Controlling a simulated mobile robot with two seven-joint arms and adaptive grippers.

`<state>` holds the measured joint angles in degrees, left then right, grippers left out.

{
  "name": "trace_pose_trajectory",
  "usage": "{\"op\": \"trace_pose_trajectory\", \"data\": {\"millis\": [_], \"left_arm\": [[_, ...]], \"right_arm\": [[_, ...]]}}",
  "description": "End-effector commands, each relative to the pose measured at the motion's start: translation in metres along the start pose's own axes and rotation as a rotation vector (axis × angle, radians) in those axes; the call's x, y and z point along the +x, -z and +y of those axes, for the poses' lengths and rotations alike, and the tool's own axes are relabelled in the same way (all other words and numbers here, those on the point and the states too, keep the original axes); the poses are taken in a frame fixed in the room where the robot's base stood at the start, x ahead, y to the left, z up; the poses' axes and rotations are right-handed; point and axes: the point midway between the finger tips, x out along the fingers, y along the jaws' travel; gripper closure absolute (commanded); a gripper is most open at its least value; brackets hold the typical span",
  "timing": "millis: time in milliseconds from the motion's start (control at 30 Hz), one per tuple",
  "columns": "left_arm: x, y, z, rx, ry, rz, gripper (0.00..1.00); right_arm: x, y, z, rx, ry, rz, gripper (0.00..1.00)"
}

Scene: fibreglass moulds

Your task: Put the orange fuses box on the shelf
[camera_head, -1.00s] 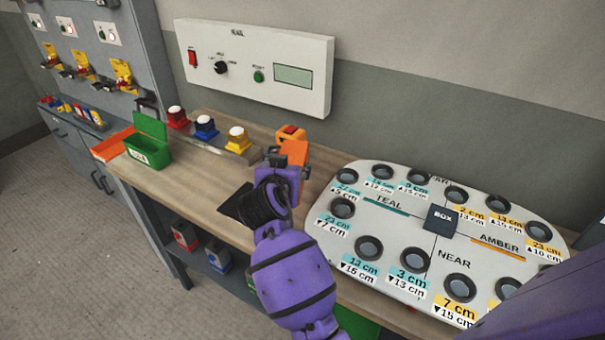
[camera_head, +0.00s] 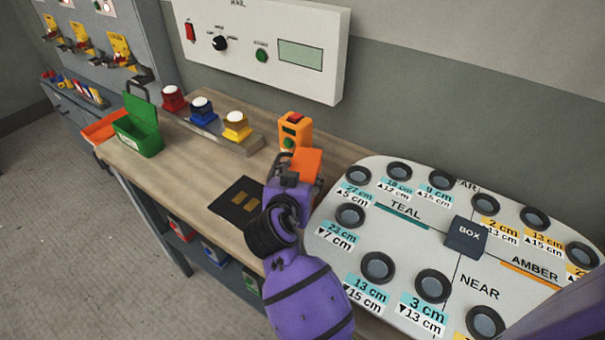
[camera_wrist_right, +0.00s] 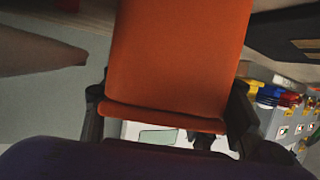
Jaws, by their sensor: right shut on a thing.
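My right gripper (camera_head: 293,172) is shut on an orange box (camera_head: 308,163) and holds it over the wooden bench, towards the back. In the right wrist view the plain orange box (camera_wrist_right: 180,55) fills the upper middle, between the two dark fingers of my right gripper (camera_wrist_right: 168,118). No label can be read on it. A lower shelf under the bench front holds red, blue and green boxes, including the blue one (camera_head: 215,252); the shelf is partly hidden. My left gripper is not in view.
An orange control unit (camera_head: 290,128) with a red top stands just behind the gripper. A dark mat (camera_head: 237,204) lies left of it. A large white plate (camera_head: 340,238) with holes and a dark box (camera_head: 466,237) is at right. A green bin (camera_head: 140,140) stands left.

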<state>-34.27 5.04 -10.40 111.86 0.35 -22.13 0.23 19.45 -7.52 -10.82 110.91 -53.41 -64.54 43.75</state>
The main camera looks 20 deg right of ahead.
Motion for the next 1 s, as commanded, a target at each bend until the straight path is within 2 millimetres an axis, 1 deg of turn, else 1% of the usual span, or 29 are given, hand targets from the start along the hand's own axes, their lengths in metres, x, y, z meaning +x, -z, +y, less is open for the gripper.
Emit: {"op": "trace_pose_trajectory", "data": {"millis": [33, 200, 267, 333, 467, 500, 600, 633, 867, 1000], "left_arm": [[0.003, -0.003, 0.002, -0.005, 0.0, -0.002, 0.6], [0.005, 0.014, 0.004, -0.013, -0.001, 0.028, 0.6], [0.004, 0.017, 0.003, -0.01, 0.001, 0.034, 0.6], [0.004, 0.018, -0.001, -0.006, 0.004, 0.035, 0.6], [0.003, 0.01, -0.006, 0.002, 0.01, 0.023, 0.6], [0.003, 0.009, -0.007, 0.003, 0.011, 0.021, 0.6], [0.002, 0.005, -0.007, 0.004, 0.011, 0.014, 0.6], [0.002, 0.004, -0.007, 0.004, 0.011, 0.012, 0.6], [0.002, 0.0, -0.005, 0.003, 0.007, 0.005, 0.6], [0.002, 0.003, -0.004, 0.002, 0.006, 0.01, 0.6]], "right_arm": [[0.0, -0.007, -0.001, -0.001, -0.001, -0.001, 0.83], [-0.003, -0.003, -0.002, 0.003, -0.001, 0.004, 0.83], [-0.003, -0.003, -0.002, 0.003, -0.001, 0.005, 0.83], [-0.003, -0.003, -0.002, 0.003, 0.0, 0.005, 0.83], [-0.001, -0.007, -0.002, 0.003, 0.0, 0.004, 0.83], [-0.001, -0.008, -0.001, 0.003, -0.001, 0.002, 0.43], [-0.001, -0.007, -0.001, 0.003, -0.001, 0.003, 0.3], [-0.001, -0.007, -0.001, 0.003, -0.001, 0.003, 0.27], [-0.001, -0.007, -0.002, 0.003, -0.001, 0.003, 0.27], [-0.002, -0.003, -0.001, 0.003, -0.001, 0.005, 0.27]]}}
